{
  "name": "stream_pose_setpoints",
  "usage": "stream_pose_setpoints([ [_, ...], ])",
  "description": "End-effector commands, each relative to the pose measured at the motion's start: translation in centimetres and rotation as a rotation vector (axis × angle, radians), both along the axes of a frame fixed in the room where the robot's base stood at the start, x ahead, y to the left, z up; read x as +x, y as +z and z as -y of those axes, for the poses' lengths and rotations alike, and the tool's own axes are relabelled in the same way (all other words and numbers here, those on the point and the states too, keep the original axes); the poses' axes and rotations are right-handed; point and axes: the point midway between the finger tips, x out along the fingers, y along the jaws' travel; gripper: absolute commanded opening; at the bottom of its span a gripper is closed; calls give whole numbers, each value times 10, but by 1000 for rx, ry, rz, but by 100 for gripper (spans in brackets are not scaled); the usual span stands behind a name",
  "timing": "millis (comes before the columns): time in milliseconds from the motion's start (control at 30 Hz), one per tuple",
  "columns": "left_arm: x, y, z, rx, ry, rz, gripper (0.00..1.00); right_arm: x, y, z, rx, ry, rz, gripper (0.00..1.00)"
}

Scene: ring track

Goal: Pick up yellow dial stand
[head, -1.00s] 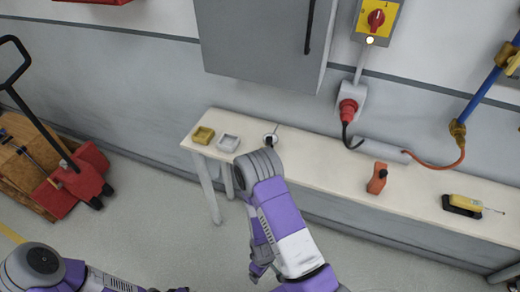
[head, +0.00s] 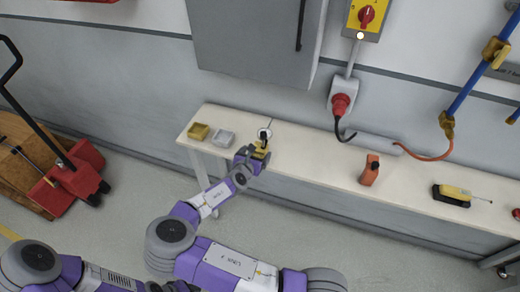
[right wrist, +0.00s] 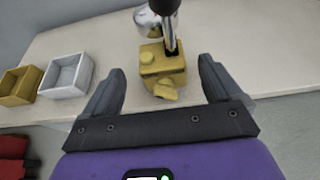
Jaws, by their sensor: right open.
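The yellow dial stand (right wrist: 163,66) is a blocky yellow base on the bench, with a dark upright part and a shiny round part behind it. In the right wrist view it sits between and just ahead of my open right fingers (right wrist: 162,72), with a gap on both sides. In the head view my right gripper (head: 249,159) is at the bench's front edge, right by the stand (head: 260,148), and partly hides it. My left arm shows at the bottom left, but its gripper is not visible.
A yellow tray (head: 198,132) and a pale grey tray (head: 222,138) stand left of the stand on the bench (head: 310,155). A grey cabinet (head: 250,40) hangs above.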

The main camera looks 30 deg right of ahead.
Motion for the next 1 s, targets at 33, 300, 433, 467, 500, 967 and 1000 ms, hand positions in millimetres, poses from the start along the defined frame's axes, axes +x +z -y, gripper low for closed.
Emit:
stream_pose_setpoints([
  [33, 0, -2, 0, 0, 0, 0, 43, 3, -4, 5, 3, -4, 1, 92],
  [300, 0, -12, 0, 0, 0, 0, 43, 24, -21, 32, 6, -5, 2, 92],
  [433, 0, -14, 0, 0, 0, 0, 43, 32, -25, 40, 4, -2, 1, 92],
  [467, 0, -14, 0, 0, 0, 0, 43, 33, -26, 41, 4, -3, 0, 92],
  [500, 0, -14, 0, 0, 0, 0, 43, 33, -26, 42, 4, -3, 0, 92],
  [967, 0, -14, 0, 0, 0, 0, 43, 33, -26, 42, 4, -2, 0, 52],
  [1000, 0, -14, 0, 0, 0, 0, 43, 33, -26, 42, 4, -2, 0, 46],
])
